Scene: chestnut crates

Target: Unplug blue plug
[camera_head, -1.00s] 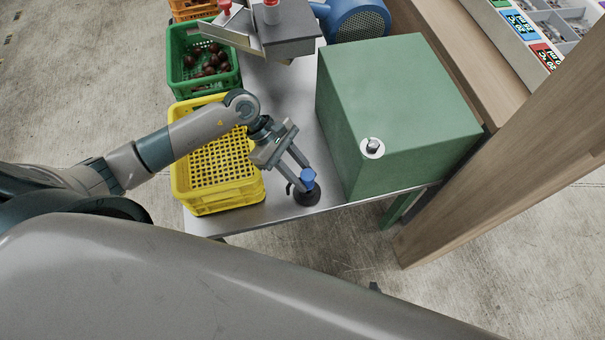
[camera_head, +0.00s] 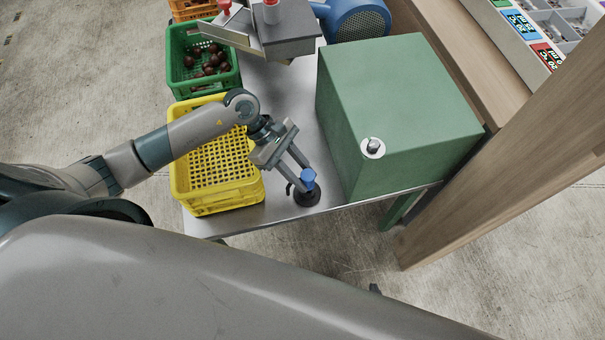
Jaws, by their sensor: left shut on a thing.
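The blue plug (camera_head: 308,178) stands in a round black socket (camera_head: 307,199) near the front edge of the metal table. My left gripper (camera_head: 300,181) reaches in from the left and is shut on the blue plug, with its fingers pointing down and to the right. The plug and socket look in contact from here; I cannot tell whether there is a gap between them. My right gripper is not in view.
A yellow crate (camera_head: 184,207) stands left of the socket, with a green crate (camera_head: 177,80) of chestnuts behind it. A large green box (camera_head: 395,95) stands close on the right. Bare metal tabletop (camera_head: 262,214) lies in front.

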